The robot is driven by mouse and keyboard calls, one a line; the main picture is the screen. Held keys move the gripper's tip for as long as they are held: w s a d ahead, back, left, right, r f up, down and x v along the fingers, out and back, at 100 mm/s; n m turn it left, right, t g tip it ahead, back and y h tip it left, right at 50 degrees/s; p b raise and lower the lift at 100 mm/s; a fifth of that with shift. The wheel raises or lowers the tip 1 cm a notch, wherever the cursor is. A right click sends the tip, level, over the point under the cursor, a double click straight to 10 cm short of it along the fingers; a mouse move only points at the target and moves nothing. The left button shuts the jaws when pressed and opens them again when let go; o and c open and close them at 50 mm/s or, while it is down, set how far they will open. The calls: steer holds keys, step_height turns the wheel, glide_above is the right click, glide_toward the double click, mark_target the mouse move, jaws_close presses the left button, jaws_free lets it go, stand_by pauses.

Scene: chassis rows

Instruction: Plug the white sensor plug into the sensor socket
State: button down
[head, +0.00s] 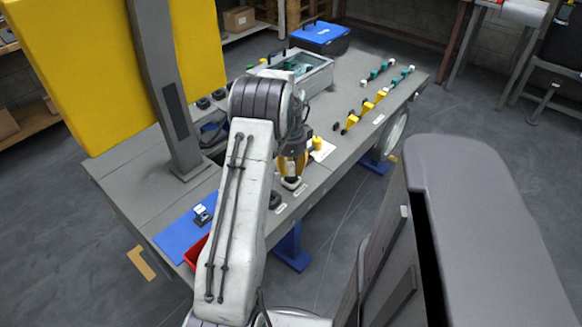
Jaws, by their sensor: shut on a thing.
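My gripper (291,174) points down over the near edge of the grey workbench, right of my arm. It is shut on a small white piece, which looks like the white sensor plug (291,183). The plug shows just below the fingers, low over the bench. I cannot tell whether it touches anything beneath. A dark round fitting (275,200) sits just left of and nearer than the plug, with white labels beside it. I cannot tell which fitting is the sensor socket; my arm hides part of the bench.
A yellow knob on a white plate (322,153) stands close right of my gripper. Yellow and teal connectors (367,106) line the bench's right side. A grey open-topped box (318,77) and blue toolbox (320,36) stand behind. A grey post (167,90) rises at left. A blue mat (180,238) lies nearer.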

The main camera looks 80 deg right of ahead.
steer(key=shift+f+b, duration=0.55)
steer(key=shift+f, duration=0.35)
steer(key=c, duration=1)
jaws_free()
steer(key=shift+r, duration=0.15)
steer(key=r, duration=1.1)
steer(key=shift+a+r, duration=0.25)
steer(key=shift+r, duration=0.15)
